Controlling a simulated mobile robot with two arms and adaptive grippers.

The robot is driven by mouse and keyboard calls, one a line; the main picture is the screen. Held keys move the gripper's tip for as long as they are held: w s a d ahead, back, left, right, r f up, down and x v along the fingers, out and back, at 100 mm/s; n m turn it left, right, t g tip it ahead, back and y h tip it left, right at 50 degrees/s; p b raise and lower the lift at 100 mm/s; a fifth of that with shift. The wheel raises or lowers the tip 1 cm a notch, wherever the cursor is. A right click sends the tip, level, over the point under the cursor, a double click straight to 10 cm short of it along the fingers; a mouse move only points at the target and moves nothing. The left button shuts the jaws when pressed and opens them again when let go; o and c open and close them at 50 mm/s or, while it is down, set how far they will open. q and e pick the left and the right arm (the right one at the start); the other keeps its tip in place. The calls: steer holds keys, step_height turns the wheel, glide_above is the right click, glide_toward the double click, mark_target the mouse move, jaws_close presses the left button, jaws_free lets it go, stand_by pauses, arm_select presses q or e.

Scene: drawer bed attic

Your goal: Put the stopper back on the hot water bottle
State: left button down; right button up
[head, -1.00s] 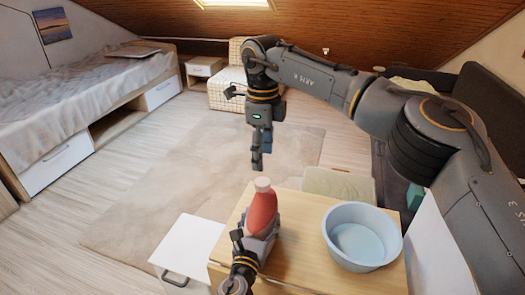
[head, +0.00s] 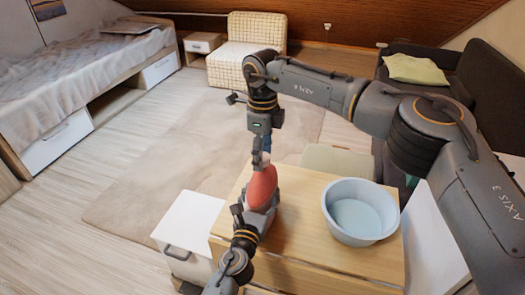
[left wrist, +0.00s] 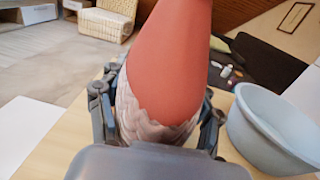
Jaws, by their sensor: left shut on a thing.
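The red hot water bottle (head: 262,187) stands upright over the wooden table, its neck up and its lower part in a pale, furry-looking cover (left wrist: 150,120). My left gripper (left wrist: 160,112) is shut around that covered lower part, one finger on each side. My right gripper (head: 261,160) points down at the bottle's pale mouth, its fingertips close to or touching it. Whether it is open or shut is unclear at this size. I cannot make out the stopper; the bottle's top is cut off in the left wrist view.
A light blue bowl (head: 340,222) stands on the wooden table (head: 302,225), right of the bottle. A white cabinet (head: 190,222) is at the table's left. A dark sofa with a pale cushion (head: 415,69) is at the right. The rug behind the table is clear.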

jaws_close()
steer(key=shift+o, duration=1.6)
jaws_free()
step_height(320, 180, up, 12)
arm_select(q)
steer(key=shift+c, duration=0.8)
jaws_free()
